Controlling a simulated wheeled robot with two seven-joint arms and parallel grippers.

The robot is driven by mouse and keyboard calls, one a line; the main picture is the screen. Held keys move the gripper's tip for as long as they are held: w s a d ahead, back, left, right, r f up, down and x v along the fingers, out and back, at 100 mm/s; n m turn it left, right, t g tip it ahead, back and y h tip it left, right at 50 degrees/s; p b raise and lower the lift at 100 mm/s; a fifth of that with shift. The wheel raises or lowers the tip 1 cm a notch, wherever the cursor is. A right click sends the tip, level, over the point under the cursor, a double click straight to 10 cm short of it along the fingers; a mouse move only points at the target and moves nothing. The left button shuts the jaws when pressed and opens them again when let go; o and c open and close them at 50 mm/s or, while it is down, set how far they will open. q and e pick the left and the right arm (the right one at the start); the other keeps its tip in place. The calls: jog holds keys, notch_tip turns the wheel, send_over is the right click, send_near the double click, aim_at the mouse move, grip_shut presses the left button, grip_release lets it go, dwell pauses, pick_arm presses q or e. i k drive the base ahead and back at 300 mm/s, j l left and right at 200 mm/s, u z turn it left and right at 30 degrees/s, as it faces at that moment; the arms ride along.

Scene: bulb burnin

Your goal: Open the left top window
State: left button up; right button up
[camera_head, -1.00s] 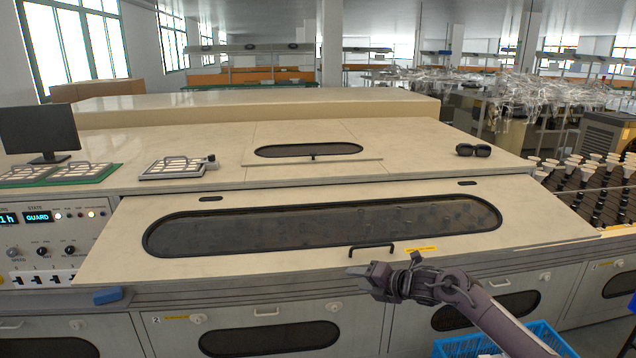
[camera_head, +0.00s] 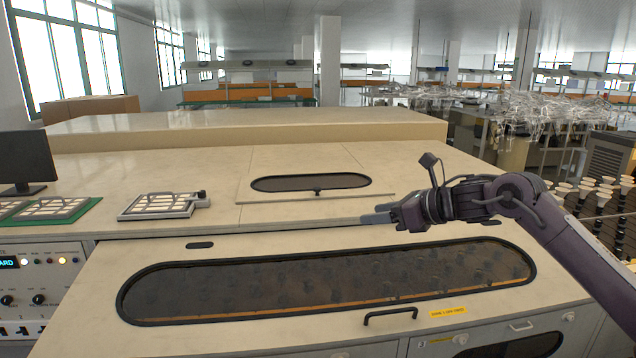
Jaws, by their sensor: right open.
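The top window is a small dark oval pane (camera_head: 310,183) in a pale panel on the machine's upper deck. A small dark knob (camera_head: 318,193) sits at the middle of its front edge. My right gripper (camera_head: 367,213) is above the machine, to the right of the knob and nearer to me in the picture. Its two fingers point left, slightly apart, with nothing between them. It appears apart from the knob and panel. My left gripper is out of view.
The sloping front cover has a long dark window (camera_head: 330,280) and a black handle (camera_head: 390,314). A white slotted tray (camera_head: 158,206) lies left of the top window, with a monitor (camera_head: 26,160) farther left. The deck between is clear.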

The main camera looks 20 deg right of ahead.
aim_at(248, 193)
jog(key=i+l, duration=0.2)
jog(key=i, duration=0.25)
jog(key=i+l, duration=0.15)
jog(key=i, duration=0.35)
jog(key=i+l, duration=0.2)
jog(key=i, duration=0.25)
